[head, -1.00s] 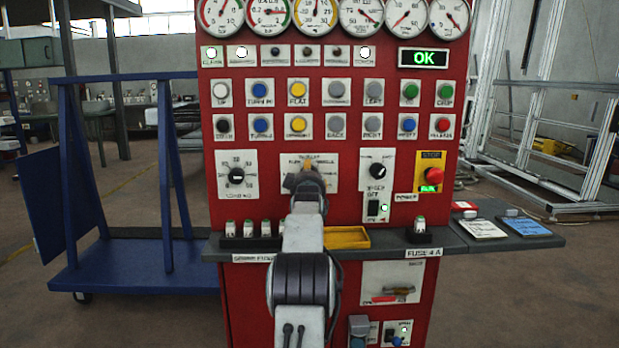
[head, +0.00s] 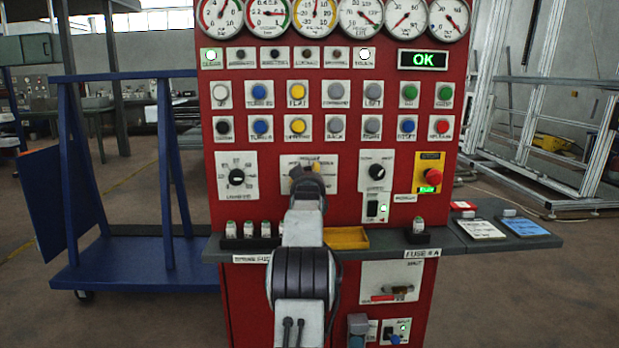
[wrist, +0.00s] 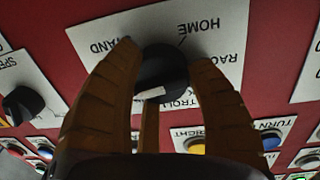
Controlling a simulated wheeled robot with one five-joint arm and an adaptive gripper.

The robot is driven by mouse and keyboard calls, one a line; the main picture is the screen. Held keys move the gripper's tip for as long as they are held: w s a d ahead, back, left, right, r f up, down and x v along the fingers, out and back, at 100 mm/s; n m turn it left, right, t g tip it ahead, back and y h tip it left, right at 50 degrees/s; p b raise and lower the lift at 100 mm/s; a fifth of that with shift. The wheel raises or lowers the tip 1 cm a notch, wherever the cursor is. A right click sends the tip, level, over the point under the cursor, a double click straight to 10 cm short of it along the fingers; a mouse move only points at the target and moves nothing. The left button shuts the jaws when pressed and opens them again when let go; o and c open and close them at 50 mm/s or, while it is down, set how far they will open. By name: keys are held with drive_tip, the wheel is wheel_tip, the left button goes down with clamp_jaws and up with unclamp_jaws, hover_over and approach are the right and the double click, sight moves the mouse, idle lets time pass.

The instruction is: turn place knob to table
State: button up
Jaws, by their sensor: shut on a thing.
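The place knob (wrist: 166,72) is a round black knob on a white label plate (wrist: 222,35) in the wrist view. A white mark shows on the knob's lower side in that view. My gripper (wrist: 166,56) is shut on the knob, with brown fingers on either side and another below. In the head view my gripper (head: 305,178) is at the middle plate (head: 329,165) of the red panel and hides the knob.
Other dials stand left (head: 236,177) and right (head: 377,171) of the plate, with button rows above. A red stop button (head: 432,177) is farther right. A grey shelf (head: 385,242) with fuses and a yellow tray (head: 346,238) juts out below. A green display (head: 423,59) reads OK.

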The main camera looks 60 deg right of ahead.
drive_tip(key=shift+w+a+r, duration=0.1)
drive_tip(key=shift+w+r, duration=0.05)
drive_tip(key=shift+r, duration=0.25)
drive_tip(key=o, duration=0.9)
drive_tip(key=shift+c, duration=0.2)
drive_tip(key=o, duration=0.3)
drive_tip(key=shift+f, duration=0.25)
drive_tip(key=shift+o, duration=0.2)
drive_tip(key=v, duration=1.2)
